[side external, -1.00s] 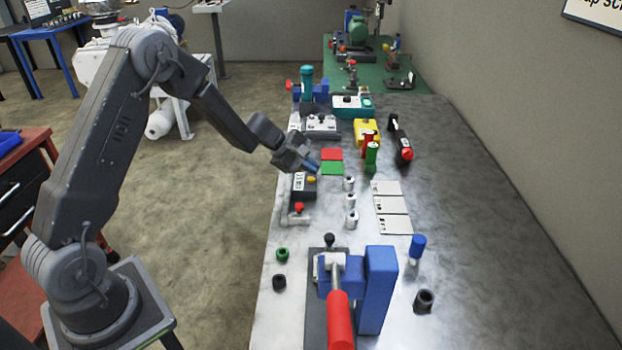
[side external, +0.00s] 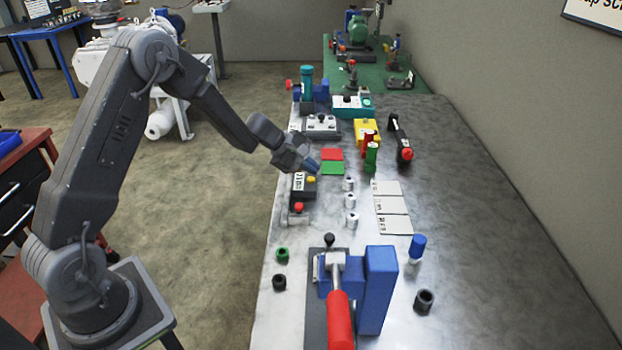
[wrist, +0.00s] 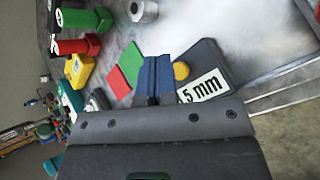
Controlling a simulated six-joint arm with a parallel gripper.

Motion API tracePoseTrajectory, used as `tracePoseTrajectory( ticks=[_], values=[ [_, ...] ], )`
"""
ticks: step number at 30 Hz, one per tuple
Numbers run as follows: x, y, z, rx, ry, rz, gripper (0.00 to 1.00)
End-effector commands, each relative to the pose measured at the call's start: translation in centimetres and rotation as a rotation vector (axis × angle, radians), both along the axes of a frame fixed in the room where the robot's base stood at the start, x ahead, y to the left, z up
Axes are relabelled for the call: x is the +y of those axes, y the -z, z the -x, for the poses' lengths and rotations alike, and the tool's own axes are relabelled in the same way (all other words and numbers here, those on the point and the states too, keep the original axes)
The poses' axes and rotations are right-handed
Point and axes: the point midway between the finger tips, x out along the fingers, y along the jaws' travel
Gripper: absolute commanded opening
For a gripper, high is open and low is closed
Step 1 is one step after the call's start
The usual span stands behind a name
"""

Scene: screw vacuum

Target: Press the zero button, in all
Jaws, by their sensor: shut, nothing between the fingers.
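A dark box (side external: 309,193) with a yellow button (side external: 311,179) and a white readout panel (side external: 299,182) sits near the table's left edge. The yellow button also shows in the wrist view (wrist: 181,71), beside the readout panel (wrist: 202,87), where "5 mm" is legible and the left part is hidden. I cannot read which button is marked zero. My gripper (side external: 315,166) is shut and empty, just above and behind the yellow button. In the wrist view its blue fingers (wrist: 155,78) are together, left of the button. I see no clear contact.
Red (side external: 331,154) and green (side external: 332,168) pads lie beside my gripper. Several metal cylinders (side external: 350,201) stand to the right of the box. A red knob (side external: 299,207) is in front of it. A blue clamp with a red handle (side external: 340,318) stands nearer the camera.

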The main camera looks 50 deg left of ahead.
Motion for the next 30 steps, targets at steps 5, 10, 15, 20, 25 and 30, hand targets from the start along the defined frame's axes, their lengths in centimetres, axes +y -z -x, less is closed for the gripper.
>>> tracePoseTrajectory(
  ticks=[5, 10, 15, 20, 25, 30],
  values=[
    [0.0, 0.2, 0.0, 0.001, 0.001, 0.000, 0.00],
    [0.0, 0.7, 0.0, 0.000, 0.000, 0.000, 0.00],
    [0.0, 0.9, 0.0, 0.000, 0.000, 0.000, 0.00],
    [0.0, 0.9, 0.0, 0.000, 0.000, 0.000, 0.00],
    [0.0, 0.9, 0.0, 0.000, 0.000, 0.000, 0.00],
    [0.0, 1.1, 0.0, 0.001, 0.001, 0.000, 0.00]
  ],
)
